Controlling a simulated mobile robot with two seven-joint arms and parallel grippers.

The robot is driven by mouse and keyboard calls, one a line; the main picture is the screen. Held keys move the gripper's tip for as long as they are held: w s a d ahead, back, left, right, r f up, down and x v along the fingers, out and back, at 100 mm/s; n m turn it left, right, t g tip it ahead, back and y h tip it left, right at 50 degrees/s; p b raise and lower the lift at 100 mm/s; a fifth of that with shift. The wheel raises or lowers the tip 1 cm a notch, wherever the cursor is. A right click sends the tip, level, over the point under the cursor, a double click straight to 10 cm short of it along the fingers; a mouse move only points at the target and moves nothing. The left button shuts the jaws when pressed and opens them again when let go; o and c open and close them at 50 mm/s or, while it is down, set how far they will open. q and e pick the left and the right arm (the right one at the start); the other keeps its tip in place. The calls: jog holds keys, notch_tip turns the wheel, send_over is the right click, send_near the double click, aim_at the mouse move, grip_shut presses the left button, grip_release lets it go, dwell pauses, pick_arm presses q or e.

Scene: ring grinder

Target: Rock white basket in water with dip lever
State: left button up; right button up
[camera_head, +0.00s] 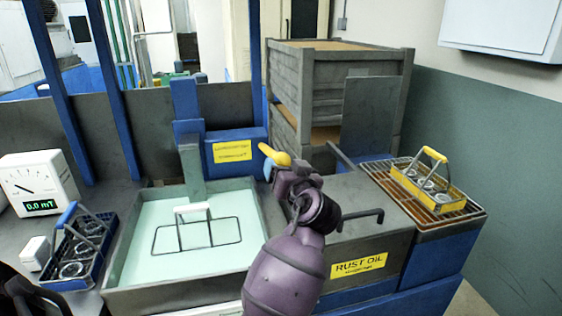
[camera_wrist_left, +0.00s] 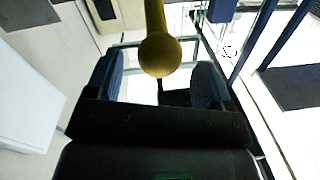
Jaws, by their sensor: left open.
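The white-handled basket (camera_head: 194,209) sits in the pale green water of the dip tank (camera_head: 258,208). Its thin dark frame shows in the water, and the white grip is at the top. The dip lever has a yellow knob (camera_head: 273,154), which stands beside the tank at its back right. My left gripper (camera_head: 269,168) is at the lever. In the left wrist view, the yellow lever (camera_wrist_left: 156,45) reaches in between the two open fingers of the left gripper (camera_wrist_left: 159,86), with a gap on each side. My right gripper is out of view.
A blue-handled basket (camera_head: 78,250) with rings stands left of the tank, near a gauge (camera_head: 38,183). A yellow basket (camera_head: 428,184) stands on a rack at the right. The rust oil box (camera_head: 375,235) lies right of my arm. A grey crate stack (camera_head: 330,90) stands behind.

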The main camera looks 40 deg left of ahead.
pick_arm(q)
jog(key=shift+x, duration=1.75)
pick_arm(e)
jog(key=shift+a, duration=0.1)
pick_arm(q)
jog(key=c, duration=1.2)
jog(key=shift+g+h, duration=0.4)
jog(key=shift+h, duration=0.1)
jog(key=r+p, duration=0.3)
jog(key=a+r+p, duration=0.1)
jog(key=shift+w+r+p, duration=0.35)
jog(key=shift+w+r, duration=0.05)
jog(key=shift+c, duration=0.2)
jog(key=w+a+r+p, duration=0.2)
jog(key=a+r+p, duration=0.1)
jog(key=r, duration=0.3)
jog(key=shift+w+r+p, duration=0.25)
jog(key=shift+w+p, duration=0.05)
jog(key=shift+w, duration=0.1)
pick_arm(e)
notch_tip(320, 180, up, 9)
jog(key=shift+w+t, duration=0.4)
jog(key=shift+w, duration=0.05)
